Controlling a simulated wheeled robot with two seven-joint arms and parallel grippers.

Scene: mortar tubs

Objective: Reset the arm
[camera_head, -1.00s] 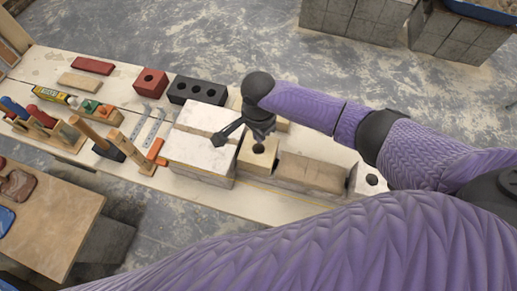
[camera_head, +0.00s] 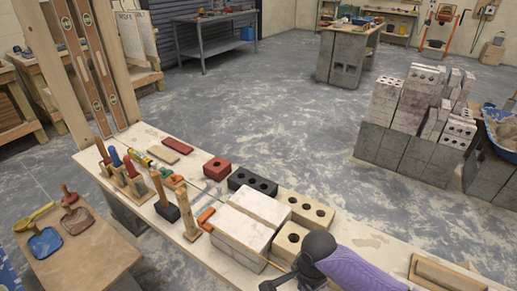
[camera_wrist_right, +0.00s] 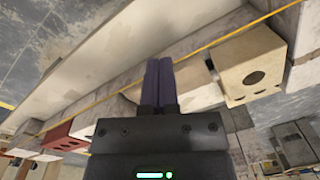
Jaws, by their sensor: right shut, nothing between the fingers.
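My right arm, with a purple sleeve and a round black wrist, enters the head view at the bottom right. Its dark right gripper (camera_head: 285,281) is partly cut off by the bottom edge, beside the pale blocks on the bench. In the right wrist view the right gripper (camera_wrist_right: 158,82) has its two dark fingers side by side, shut and empty. A yellow line runs behind the fingers along pale blocks. My left gripper is not in view.
The long bench (camera_head: 370,250) holds white blocks (camera_head: 240,235), a tan holed block (camera_head: 308,210), a black holed block (camera_head: 252,184), a red block (camera_head: 217,168) and upright tools. A side table (camera_head: 90,255) with trowels stands left. Stacked grey blocks (camera_head: 400,145) stand beyond open floor.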

